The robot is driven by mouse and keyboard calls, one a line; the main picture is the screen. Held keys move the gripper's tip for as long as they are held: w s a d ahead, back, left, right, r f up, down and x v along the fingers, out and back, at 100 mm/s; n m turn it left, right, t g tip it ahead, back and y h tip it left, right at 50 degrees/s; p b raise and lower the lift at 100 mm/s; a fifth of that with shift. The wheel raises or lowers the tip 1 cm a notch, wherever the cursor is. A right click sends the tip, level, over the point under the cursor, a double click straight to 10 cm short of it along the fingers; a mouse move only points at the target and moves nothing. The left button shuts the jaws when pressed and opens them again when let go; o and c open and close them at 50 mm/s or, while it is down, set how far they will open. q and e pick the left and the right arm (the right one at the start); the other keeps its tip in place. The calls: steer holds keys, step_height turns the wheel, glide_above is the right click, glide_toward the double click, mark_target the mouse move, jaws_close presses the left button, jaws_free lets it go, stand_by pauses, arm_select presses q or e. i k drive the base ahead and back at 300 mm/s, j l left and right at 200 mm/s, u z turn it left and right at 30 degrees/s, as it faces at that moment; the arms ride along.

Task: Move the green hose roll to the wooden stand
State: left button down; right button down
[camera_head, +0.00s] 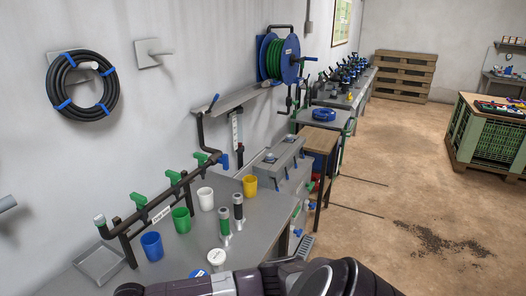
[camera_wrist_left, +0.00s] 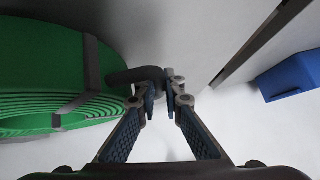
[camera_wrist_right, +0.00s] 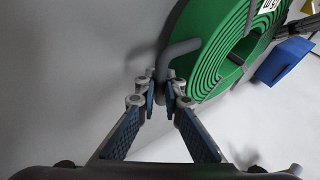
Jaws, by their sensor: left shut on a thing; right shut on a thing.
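The green hose roll (camera_wrist_left: 80,60) is a wide flat coil with dark straps and handles, filling the left of the left wrist view. It also shows at the upper right of the right wrist view (camera_wrist_right: 207,62). My left gripper (camera_wrist_left: 167,92) is shut on a dark handle at the roll's side. My right gripper (camera_wrist_right: 166,92) is shut on another dark handle of it. The roll in my grippers does not show in the head view. A wood-topped stand (camera_head: 318,138) with dark legs stands beyond the grey bench in the head view.
The grey bench (camera_head: 262,222) holds several cups and a pipe manifold (camera_head: 160,205). A black hose coil (camera_head: 83,86) and a blue reel of green hose (camera_head: 278,58) hang on the left wall. A green crate (camera_head: 487,143) stands at right. Open floor lies between.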

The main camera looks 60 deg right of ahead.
mark_target(316, 137)
steer(key=k, duration=0.6)
steer(key=z, duration=2.15)
steer(key=i+z, duration=0.15)
steer(key=z, duration=0.3)
steer(key=i+z, duration=0.15)
steer(key=z, duration=0.25)
steer(key=i+j, duration=0.3)
steer(key=i, duration=0.2)
steer(key=i+j, duration=0.25)
steer(key=i, duration=0.25)
steer(key=i+j, duration=0.1)
steer(key=i, duration=0.4)
steer(key=i+j, duration=0.1)
steer(key=i, duration=2.45)
